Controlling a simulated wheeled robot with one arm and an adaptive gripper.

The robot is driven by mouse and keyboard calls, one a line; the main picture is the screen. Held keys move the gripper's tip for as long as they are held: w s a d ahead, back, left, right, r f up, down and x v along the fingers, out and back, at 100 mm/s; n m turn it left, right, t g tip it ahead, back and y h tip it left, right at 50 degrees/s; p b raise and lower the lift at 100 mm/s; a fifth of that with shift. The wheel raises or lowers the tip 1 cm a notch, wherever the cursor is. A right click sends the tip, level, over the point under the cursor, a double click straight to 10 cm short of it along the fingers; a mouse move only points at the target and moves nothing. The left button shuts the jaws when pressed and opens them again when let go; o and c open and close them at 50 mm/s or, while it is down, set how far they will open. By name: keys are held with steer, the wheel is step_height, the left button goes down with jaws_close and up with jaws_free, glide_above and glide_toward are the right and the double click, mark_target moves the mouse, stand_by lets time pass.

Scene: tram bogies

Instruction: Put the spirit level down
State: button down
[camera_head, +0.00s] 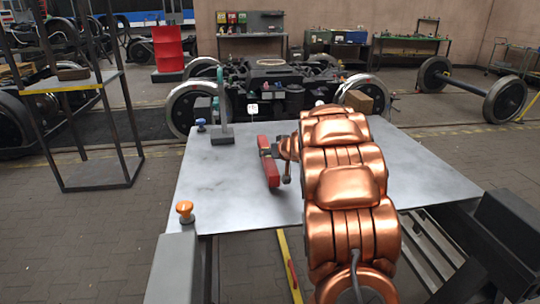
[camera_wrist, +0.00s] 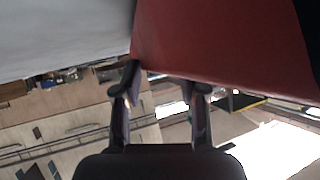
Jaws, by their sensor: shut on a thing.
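The red spirit level (camera_head: 267,163) is over the left-middle part of the grey metal tabletop (camera_head: 235,212), its long side running from back to front. My gripper (camera_head: 286,150) is at its right side, shut on it. I cannot tell whether the level touches the tabletop or hangs just above it. In the wrist view, the level (camera_wrist: 235,42) fills the upper right as a broad red face. My gripper's two dark fingers (camera_wrist: 163,90) reach up to its lower edge there. My copper arm hides part of the tabletop's right half.
A dark block with a grey upright post (camera_head: 222,136) stands on the tabletop behind the level, with a small blue-topped item (camera_head: 201,125) beside it. An orange knob (camera_head: 185,211) is at the front left corner. The tabletop left of the level is clear. A wheeled bogie (camera_head: 270,90) stands behind.

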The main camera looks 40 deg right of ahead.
steer(key=shift+f, duration=0.4)
steer(key=c, duration=0.6)
jaws_free()
steer(key=shift+r, duration=0.5)
steer(key=p+v, duration=0.2)
steer(key=v, duration=1)
steer(key=shift+p, duration=0.4)
